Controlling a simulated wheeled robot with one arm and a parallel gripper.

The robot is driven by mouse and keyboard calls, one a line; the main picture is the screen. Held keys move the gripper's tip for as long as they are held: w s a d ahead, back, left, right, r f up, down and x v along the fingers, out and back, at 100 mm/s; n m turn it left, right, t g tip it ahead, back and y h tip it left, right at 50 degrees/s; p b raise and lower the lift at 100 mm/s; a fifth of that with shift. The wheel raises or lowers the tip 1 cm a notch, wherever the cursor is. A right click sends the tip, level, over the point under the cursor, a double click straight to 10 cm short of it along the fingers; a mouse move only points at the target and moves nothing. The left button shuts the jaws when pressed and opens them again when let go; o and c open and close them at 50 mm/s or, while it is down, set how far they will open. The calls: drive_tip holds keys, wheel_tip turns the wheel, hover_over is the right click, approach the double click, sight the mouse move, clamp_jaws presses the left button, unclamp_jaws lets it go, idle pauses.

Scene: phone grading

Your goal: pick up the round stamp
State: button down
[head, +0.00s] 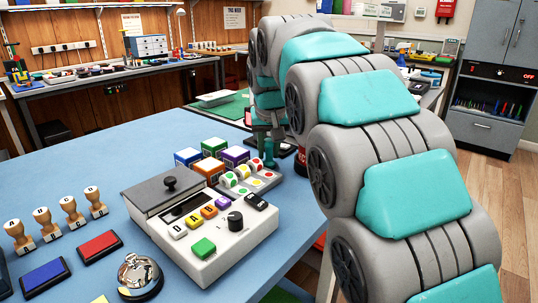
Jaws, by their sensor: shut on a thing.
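My arm reaches away over the right side of the blue table, and my gripper (263,129) is at the far part of it, small and partly hidden by my own arm links. Its jaws are shut on a small green, upright piece, which I take to be the round stamp (268,154). The piece shows just below the jaws, behind the row of colored dot rolls. I cannot tell whether its base touches the surface below. Several wooden-handled stamps (71,212) with square lettered bases stand at the left.
A grey and white box with colored buttons and a knob (235,221) fills the middle front. Small colored boxes (214,146) stand behind it. Red (99,246) and blue (45,277) ink pads and a bell (139,275) lie front left. The table's left rear is clear.

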drive_tip(key=shift+r, duration=0.15)
drive_tip(key=shift+r, duration=4.85)
drive_tip(key=c, duration=1.1)
unclamp_jaws()
drive_tip(key=shift+c, duration=0.2)
clamp_jaws()
